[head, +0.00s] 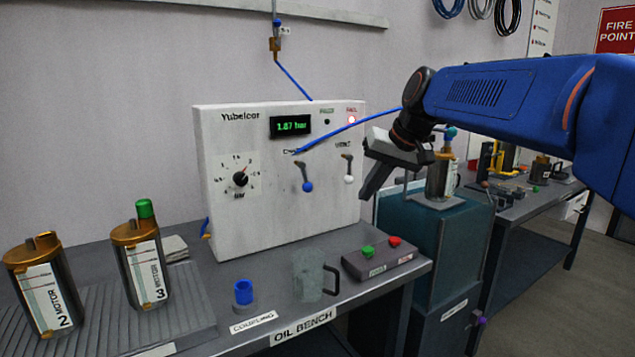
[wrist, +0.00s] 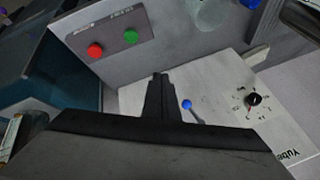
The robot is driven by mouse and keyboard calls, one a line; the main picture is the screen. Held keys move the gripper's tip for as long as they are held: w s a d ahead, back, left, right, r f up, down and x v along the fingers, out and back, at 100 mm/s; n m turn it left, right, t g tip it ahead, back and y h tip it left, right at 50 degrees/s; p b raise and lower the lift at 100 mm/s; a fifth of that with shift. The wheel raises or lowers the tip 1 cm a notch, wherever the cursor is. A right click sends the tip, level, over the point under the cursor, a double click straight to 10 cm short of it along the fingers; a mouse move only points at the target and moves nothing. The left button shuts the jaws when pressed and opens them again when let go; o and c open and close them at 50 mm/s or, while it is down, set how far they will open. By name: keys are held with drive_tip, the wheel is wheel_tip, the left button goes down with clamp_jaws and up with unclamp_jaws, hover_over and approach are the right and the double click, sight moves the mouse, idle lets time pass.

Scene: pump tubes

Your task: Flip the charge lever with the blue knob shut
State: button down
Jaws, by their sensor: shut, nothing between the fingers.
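The charge lever with the blue knob (head: 307,187) is on the front of the white tester panel (head: 262,215). It hangs down from its pivot, tilted slightly right in the head view. Its label is partly covered by a blue hose. In the wrist view the blue knob (wrist: 187,104) is just right of my fingers. My gripper (head: 366,196) is shut and empty, in front of the panel's right edge, right of the levers and apart from the blue knob. Its closed fingertips (wrist: 160,77) show in the wrist view.
A second lever with a white knob (head: 348,179) hangs between the blue knob and my gripper. A blue hose (head: 350,124) crosses the panel above the levers. A button box (head: 378,262), a clear jug (head: 310,278) and a blue coupling (head: 243,292) stand on the bench below.

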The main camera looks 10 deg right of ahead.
sight(307, 187)
drive_tip(key=w+r+y, duration=0.1)
drive_tip(key=w+r, duration=0.4)
drive_tip(key=w, duration=0.4)
drive_tip(key=w+a+f, duration=0.7)
drive_tip(key=shift+f, duration=0.25)
drive_tip(key=shift+a, duration=0.1)
drive_tip(key=shift+s+a+f, duration=0.25)
drive_tip(key=shift+a+f, duration=0.35)
drive_tip(key=shift+a, duration=0.05)
drive_tip(key=shift+r, duration=0.2)
